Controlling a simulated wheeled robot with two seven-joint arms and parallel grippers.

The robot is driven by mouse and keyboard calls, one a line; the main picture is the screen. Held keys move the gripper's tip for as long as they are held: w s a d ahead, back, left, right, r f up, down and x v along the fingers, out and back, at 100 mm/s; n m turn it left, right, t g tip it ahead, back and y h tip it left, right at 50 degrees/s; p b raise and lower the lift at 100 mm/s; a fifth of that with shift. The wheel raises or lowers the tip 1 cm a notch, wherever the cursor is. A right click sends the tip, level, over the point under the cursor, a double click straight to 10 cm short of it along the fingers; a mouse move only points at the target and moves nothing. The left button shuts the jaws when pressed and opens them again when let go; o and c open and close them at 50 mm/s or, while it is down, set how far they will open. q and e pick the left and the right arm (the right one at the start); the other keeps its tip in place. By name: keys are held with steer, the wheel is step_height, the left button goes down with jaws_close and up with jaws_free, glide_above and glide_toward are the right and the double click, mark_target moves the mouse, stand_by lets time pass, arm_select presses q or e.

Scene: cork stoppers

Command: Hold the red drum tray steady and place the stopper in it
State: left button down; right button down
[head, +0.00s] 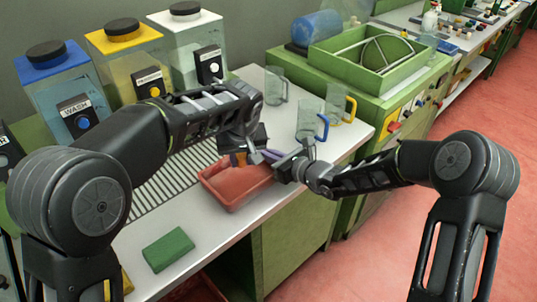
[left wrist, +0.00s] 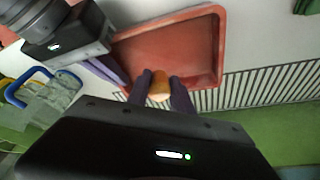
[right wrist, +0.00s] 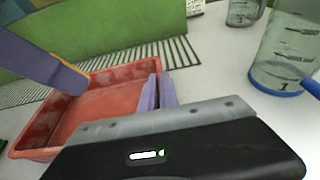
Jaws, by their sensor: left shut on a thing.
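The red drum tray (head: 232,191) lies flat on the white counter, partly hidden by my grippers in the head view. The cork stopper (left wrist: 159,87) is tan and sits between the purple fingers of my left gripper (left wrist: 160,90). That gripper is shut on it and holds it over the tray's near side. My left fingers also show over the tray in the right wrist view. My right gripper (right wrist: 159,92) has its two purple fingers close together, astride the tray's side wall. The inside of the tray (left wrist: 180,50) looks empty where it shows.
A slatted grille (head: 165,180) lies beside the tray. A green block (head: 168,249) lies at the counter's front. Clear jugs (head: 308,118) stand behind my right gripper. Labelled tanks (head: 130,55) line the back. The counter between green block and tray is clear.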

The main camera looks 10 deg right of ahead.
mark_target(242, 167)
arm_select(q)
steer(key=shift+f, duration=2.15)
steer(key=c, duration=1.1)
jaws_free()
steer(key=shift+o, duration=0.2)
steer(key=shift+r, duration=0.1)
steer(key=v, duration=1.2)
arm_select(e)
steer(key=c, duration=1.5)
jaws_free()
steer(key=shift+c, duration=0.2)
steer(key=shift+s, duration=0.1)
